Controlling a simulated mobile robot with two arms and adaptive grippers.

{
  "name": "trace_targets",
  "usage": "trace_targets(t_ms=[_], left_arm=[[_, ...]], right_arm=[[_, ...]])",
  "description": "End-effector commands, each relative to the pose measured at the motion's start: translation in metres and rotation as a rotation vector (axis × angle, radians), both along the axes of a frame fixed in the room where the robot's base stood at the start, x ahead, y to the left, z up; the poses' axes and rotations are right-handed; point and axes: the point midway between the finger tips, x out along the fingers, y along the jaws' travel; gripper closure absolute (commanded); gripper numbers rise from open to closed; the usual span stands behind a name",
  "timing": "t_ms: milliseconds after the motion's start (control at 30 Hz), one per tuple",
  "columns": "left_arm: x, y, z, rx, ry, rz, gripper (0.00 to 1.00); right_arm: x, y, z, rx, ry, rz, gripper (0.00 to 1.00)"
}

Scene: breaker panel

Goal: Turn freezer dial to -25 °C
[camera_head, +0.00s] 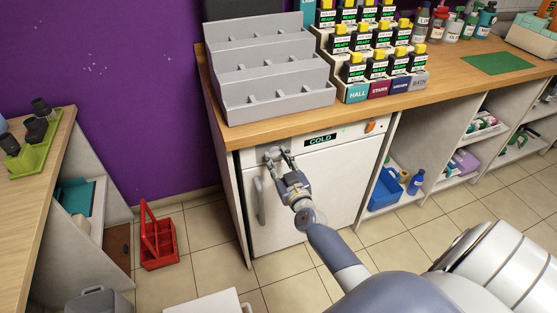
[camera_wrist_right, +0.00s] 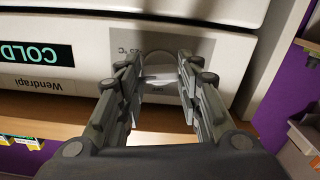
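The white freezer (camera_head: 325,185) stands under the wooden counter, with a handle (camera_head: 260,200) on the left of its door. Its top strip carries a display (camera_head: 320,139) reading COLD, also upside down in the wrist view (camera_wrist_right: 36,54). My right gripper (camera_head: 276,153) is at the strip's left end. In the wrist view its fingers (camera_wrist_right: 158,70) stand apart on either side of the pale round dial (camera_wrist_right: 160,60), which sits on a grey plate. The dial's pointer is hidden or too small to read. My left gripper is out of view.
An orange switch (camera_head: 371,126) is at the strip's right end. Grey stepped racks (camera_head: 275,95) and labelled rows of yellow-capped items stand on the counter (camera_head: 440,85). A red carrier (camera_head: 158,240) sits on the floor at left.

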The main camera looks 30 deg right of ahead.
Motion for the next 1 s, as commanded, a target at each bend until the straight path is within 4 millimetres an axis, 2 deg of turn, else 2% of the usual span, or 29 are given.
trace_targets(t_ms=[367, 1000], left_arm=[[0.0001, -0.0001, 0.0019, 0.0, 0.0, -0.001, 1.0], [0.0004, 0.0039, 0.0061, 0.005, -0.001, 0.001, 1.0]], right_arm=[[0.0, 0.0002, 0.0006, 0.073, -0.017, 0.001, 0.91], [0.0, 0.0001, 0.0002, 0.533, -0.128, 0.0, 0.91]])
